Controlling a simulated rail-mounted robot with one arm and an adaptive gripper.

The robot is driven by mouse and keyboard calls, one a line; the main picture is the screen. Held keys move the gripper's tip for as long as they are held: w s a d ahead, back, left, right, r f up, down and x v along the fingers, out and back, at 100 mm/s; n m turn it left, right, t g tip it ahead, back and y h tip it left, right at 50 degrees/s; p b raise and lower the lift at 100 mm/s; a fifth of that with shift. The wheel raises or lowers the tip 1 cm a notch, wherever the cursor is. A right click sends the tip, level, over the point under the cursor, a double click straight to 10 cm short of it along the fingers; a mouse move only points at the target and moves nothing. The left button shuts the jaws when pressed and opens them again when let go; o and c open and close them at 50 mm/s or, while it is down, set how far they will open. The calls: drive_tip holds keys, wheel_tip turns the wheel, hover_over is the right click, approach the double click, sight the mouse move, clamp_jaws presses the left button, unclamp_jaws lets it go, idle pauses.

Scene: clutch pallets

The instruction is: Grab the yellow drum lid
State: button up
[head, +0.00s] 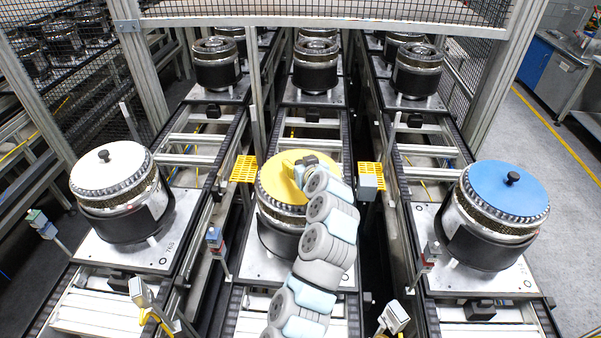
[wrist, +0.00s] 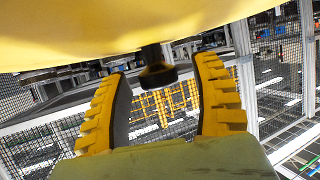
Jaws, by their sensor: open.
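The yellow drum lid (head: 278,181) sits on the middle front drum in the head view. It fills the top of the wrist view (wrist: 120,30), which looks upside down. Its black knob (wrist: 158,73) shows there between the two yellow-and-black fingers of my gripper (wrist: 163,66). The fingers are apart, one on each side of the knob, with gaps visible to both. In the head view my gripper is over the right part of the lid, and my arm hides that part and the knob.
A white-lidded drum (head: 108,168) stands at the left and a blue-lidded drum (head: 506,190) at the right. Yellow perforated brackets (head: 243,169) flank the middle drum on both sides. Several drums without coloured lids stand farther back, behind a metal frame with mesh.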

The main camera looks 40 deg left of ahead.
clamp_jaws()
idle(0.4)
